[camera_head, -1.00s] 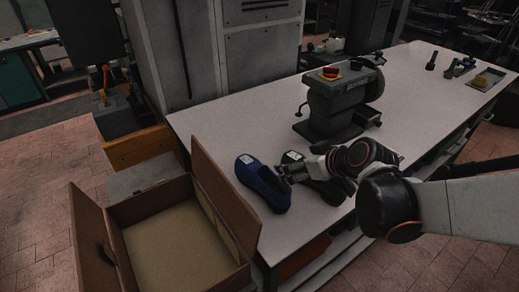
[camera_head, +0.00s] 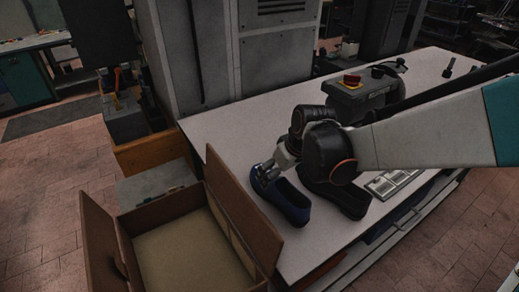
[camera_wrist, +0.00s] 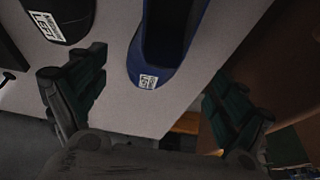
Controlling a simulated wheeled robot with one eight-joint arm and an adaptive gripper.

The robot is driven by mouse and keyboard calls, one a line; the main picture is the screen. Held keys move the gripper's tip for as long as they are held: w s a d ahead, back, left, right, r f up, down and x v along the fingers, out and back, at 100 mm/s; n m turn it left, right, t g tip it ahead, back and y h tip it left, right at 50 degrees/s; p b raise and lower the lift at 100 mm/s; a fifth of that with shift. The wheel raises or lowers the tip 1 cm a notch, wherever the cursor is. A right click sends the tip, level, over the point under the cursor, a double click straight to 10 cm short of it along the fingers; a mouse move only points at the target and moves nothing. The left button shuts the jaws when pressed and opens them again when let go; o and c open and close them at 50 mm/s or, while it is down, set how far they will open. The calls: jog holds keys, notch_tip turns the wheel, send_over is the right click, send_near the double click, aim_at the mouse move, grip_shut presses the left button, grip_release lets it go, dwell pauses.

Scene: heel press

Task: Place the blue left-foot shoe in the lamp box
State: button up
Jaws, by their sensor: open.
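The blue shoe (camera_head: 290,205) lies on the pale table near its left front edge. In the wrist view the blue shoe (camera_wrist: 192,60) has a white label at its rounded end, seemingly reading LEFT. My gripper (camera_head: 266,176) is at the shoe's far end, partly covering it. In the wrist view my gripper (camera_wrist: 155,68) is open, its fingers spread to either side of the labelled end, with gaps visible. The open brown box (camera_head: 226,190), apparently the lamp box, stands left of the table with flaps raised. Its visible floor is bare.
A black shoe (camera_head: 345,200) lies right of the blue one; its label shows in the wrist view (camera_wrist: 46,26). A machine with a red button (camera_head: 365,92) stands behind my arm. A metal tray (camera_head: 390,183) lies at the right. The box's right flap rises beside the table edge.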

aim_at(278, 187)
jog(key=shift+b+x, duration=1.15)
jog(key=shift+x, duration=2.25)
jog(key=shift+s+d, duration=0.15)
jog(key=shift+c, duration=0.5)
jog(key=c, duration=1.5)
jog(key=shift+r, duration=0.1)
